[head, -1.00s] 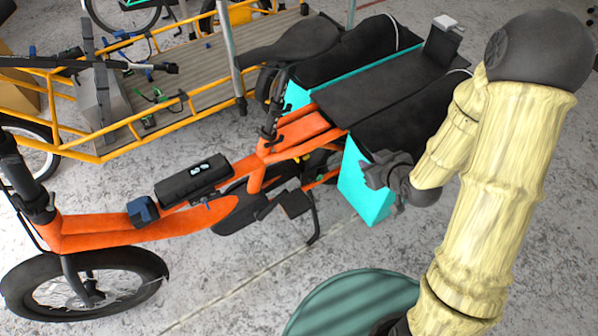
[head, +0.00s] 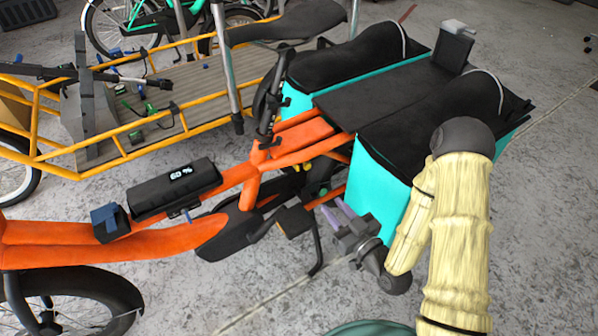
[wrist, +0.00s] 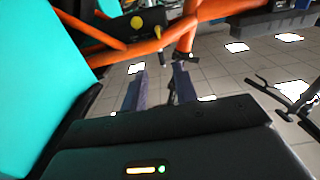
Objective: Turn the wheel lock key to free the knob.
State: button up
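The orange cargo bike (head: 260,165) stands ahead of me. A small yellow part (head: 307,167) shows low behind its frame, near the rear wheel. I cannot make out for certain which part is the wheel lock key. My gripper (head: 340,210) is beside the turquoise pannier's lower front corner, pointing toward the bike's middle. Its two purple fingers are apart, with nothing between them (wrist: 160,85). The housing is ahead of the fingers, above them in the wrist view.
The turquoise pannier (head: 372,190) is close beside my arm. A pedal (head: 295,220) and kickstand (head: 317,255) are left of the gripper. A black battery (head: 175,188) reads 60 %, with a small blue part below. A yellow cargo bike (head: 110,135) stands behind.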

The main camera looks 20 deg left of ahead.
jog(key=b, duration=0.6)
send_near(298, 167)
jog(key=x, duration=1)
jog(key=shift+d, duration=0.1)
jog(key=shift+d, duration=0.1)
grip_shut()
